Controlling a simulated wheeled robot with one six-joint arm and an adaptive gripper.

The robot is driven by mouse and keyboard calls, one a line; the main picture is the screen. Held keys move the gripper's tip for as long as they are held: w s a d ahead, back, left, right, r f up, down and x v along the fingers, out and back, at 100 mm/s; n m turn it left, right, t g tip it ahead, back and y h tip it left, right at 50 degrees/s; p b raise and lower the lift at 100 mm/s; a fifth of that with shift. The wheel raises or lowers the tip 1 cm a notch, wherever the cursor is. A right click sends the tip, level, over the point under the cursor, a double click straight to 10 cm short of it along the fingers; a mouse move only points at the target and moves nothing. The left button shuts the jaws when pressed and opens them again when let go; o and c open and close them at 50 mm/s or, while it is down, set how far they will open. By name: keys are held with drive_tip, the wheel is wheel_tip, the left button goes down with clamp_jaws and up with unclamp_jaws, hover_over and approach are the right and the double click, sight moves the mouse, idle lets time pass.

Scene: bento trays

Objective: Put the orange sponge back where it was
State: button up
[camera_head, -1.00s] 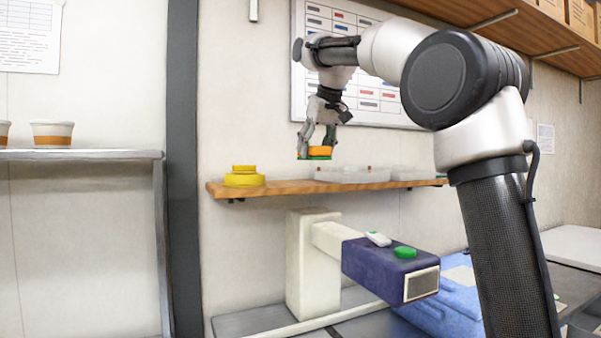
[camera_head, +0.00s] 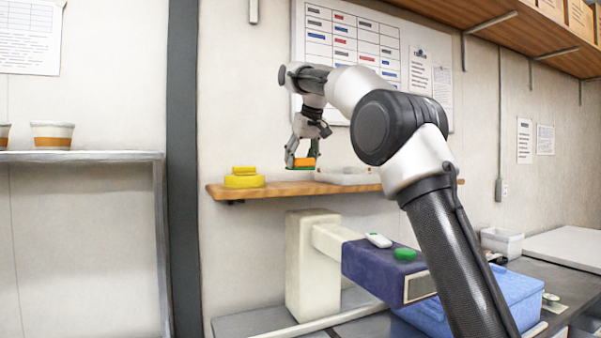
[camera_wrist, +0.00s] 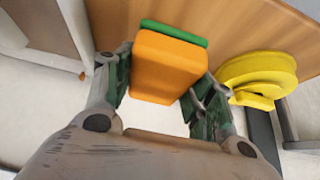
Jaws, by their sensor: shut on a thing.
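The orange sponge (camera_head: 305,162) has a thin green layer on one face. My gripper (camera_head: 301,164) is shut on it and holds it just above the wooden wall shelf (camera_head: 275,190). In the wrist view the sponge (camera_wrist: 168,65) sits between the two fingers of my gripper (camera_wrist: 162,85), with its green layer on the far side, over the shelf board (camera_wrist: 235,22). I cannot tell whether the sponge touches the shelf.
A yellow stacked object (camera_head: 243,178) stands on the shelf left of my gripper; it also shows in the wrist view (camera_wrist: 262,78). Clear trays (camera_head: 347,177) stand to the right. Bare shelf lies between. A navy block (camera_head: 375,265) carries a green item (camera_head: 404,254) below.

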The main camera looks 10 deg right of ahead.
drive_tip(key=shift+w+f, duration=0.15)
drive_tip(key=shift+f, duration=1.85)
drive_tip(key=shift+f, duration=0.15)
drive_tip(key=shift+f, duration=0.15)
drive_tip(key=o, duration=1)
drive_tip(key=shift+r, duration=0.3)
drive_tip(key=v, duration=0.7)
drive_tip(key=shift+r, duration=0.2)
drive_tip(key=shift+s, duration=0.2)
